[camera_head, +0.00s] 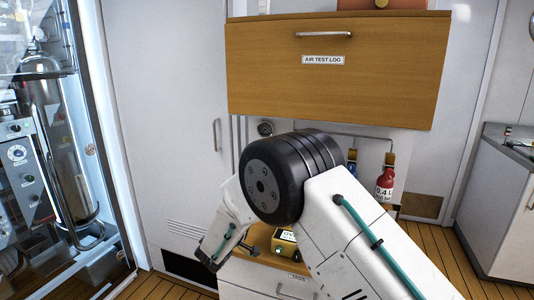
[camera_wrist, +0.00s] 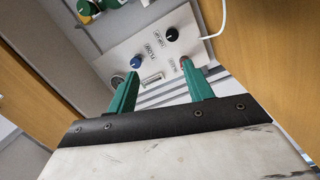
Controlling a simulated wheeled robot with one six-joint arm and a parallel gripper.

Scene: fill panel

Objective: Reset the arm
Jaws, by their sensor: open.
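My gripper (camera_wrist: 158,68) shows in the wrist view as two green fingers spread apart, with nothing between them. Beyond the fingers is a pale panel (camera_wrist: 152,50) with a blue knob (camera_wrist: 136,61), a black knob (camera_wrist: 172,34) and a gauge partly behind the left finger. A reddish knob sits by the right fingertip; I cannot tell whether they touch. In the head view my white arm with its black joint is bent in front of the fill panel and hides much of it. I cannot make out the gripper's fingers there.
A wooden drawer front (camera_head: 335,80) labelled "AIR TEST LOG" juts out above my arm. A glass cabinet (camera_head: 95,120) is at left, a counter (camera_head: 511,150) at right.

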